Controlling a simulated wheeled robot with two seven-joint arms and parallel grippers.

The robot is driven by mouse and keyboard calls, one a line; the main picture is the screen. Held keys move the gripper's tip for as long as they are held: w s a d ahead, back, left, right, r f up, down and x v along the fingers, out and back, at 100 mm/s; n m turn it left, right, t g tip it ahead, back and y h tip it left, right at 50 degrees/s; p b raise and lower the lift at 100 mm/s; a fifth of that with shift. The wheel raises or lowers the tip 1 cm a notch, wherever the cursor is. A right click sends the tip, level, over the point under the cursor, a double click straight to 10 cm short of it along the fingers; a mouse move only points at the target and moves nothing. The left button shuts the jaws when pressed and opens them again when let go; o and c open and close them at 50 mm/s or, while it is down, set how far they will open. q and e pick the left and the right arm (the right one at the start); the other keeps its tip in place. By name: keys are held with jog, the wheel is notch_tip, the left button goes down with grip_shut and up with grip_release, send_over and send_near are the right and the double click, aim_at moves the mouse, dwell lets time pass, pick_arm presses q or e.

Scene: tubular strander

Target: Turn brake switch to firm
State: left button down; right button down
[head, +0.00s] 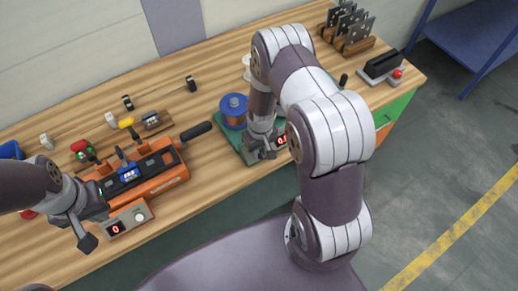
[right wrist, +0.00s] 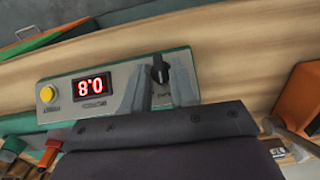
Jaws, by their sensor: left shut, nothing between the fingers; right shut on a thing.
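The brake switch, a black rotary knob (right wrist: 159,69) with a white pointer mark, sits on a grey-green control panel (right wrist: 122,97) in the right wrist view. My right gripper (right wrist: 160,88) is shut on this knob, one finger on each side. In the head view, my right gripper (head: 262,153) reaches down at the front of the green-based machine (head: 228,132), hiding the knob there. The labels by the knob are too small to read. My left gripper (head: 87,242) is shut and empty, beside the small grey box (head: 127,218) at the orange machine's front.
The panel also carries a red display (right wrist: 92,86) and a yellow button (right wrist: 47,94). The orange machine (head: 160,183) with a black handle is between my arms. Loose tools lie behind it on the wooden bench (head: 215,172).

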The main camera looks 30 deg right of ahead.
jog(key=shift+s+f, duration=0.1)
jog(key=shift+f, duration=0.05)
jog(key=shift+d+f+m+y+b, duration=0.15)
jog(key=shift+m+y+b, duration=0.35)
jog(key=shift+b, duration=0.15)
jog(key=m+y+b, duration=0.1)
jog(key=b, duration=0.1)
jog(key=m+y+b, duration=0.1)
jog(key=b, duration=0.1)
jog(key=m+y+b, duration=0.1)
jog(key=b, duration=0.2)
jog(key=shift+s+d+f+t, duration=0.1)
jog(key=shift+d+f+t, duration=0.1)
jog(key=shift+d+t, duration=0.1)
jog(key=shift+s+d+r+m+t+y+b, duration=0.1)
jog(key=shift+m+t+y+b, duration=0.2)
jog(key=shift+m+y+b, duration=0.75)
jog(key=c, duration=1.2)
grip_release()
jog(key=shift+r, duration=0.1)
